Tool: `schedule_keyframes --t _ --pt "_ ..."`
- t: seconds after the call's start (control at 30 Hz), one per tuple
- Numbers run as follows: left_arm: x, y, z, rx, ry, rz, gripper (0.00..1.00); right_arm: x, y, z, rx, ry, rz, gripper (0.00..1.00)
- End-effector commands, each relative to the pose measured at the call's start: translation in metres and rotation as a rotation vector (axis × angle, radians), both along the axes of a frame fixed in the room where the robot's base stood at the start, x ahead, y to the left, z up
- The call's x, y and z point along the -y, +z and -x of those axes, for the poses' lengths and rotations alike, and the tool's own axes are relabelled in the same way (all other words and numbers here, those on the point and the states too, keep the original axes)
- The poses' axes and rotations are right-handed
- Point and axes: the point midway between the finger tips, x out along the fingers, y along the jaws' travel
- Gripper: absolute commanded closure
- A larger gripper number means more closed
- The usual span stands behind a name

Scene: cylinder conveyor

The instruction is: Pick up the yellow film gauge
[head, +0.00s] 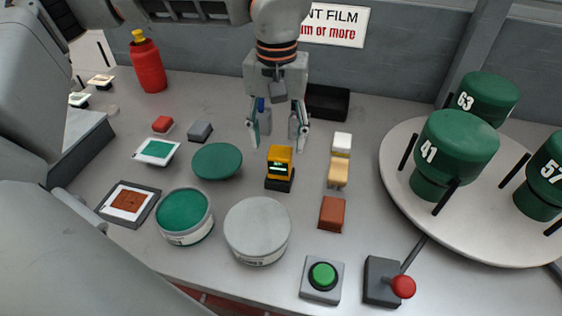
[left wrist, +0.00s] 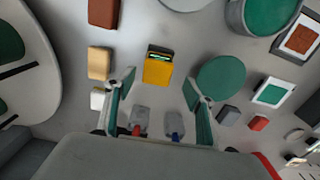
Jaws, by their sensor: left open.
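The yellow film gauge (head: 279,159) is a small yellow block with a dark display with green marks. In the head view it stands on a black base on the grey table, near the middle. In the left wrist view the gauge (left wrist: 157,70) lies ahead of the fingertips, between their lines. My left gripper (head: 279,140) is open and empty, pointing down behind the gauge and apart from it. Its two fingers also show in the left wrist view (left wrist: 164,85). My right gripper is not in view.
A green disc (head: 217,161) lies left of the gauge. Tan (head: 338,172) and brown (head: 332,214) blocks stand to its right. A grey round tin (head: 257,231), green-topped tin (head: 185,216), green button (head: 322,276) and red-knobbed joystick (head: 402,287) are in front. A turntable (head: 400,194) carries green cylinders.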

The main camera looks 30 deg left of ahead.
Motion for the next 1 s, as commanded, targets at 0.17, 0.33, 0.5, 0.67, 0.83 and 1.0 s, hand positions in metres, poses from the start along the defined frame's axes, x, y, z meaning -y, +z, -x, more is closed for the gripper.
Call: schedule_keyframes --t 0.17,0.33,0.5,0.67,0.83,1.0 --pt "0.004 -0.027 0.0 -0.005 -0.002 -0.002 0.46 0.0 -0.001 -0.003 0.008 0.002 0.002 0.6" --pt "0.004 -0.045 0.0 -0.002 -0.001 0.0 0.46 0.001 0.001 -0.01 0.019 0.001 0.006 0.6" --pt "0.004 -0.045 0.0 0.0 0.0 -0.001 0.46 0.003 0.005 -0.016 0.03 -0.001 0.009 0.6" --pt "0.004 -0.045 0.0 0.0 0.0 -0.001 0.74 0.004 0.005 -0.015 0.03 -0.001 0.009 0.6" --pt "0.004 -0.045 0.0 0.0 -0.001 0.0 0.89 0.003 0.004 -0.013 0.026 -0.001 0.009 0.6" --pt "0.004 -0.045 0.0 0.0 -0.001 0.0 0.89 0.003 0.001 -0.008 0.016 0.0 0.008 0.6"
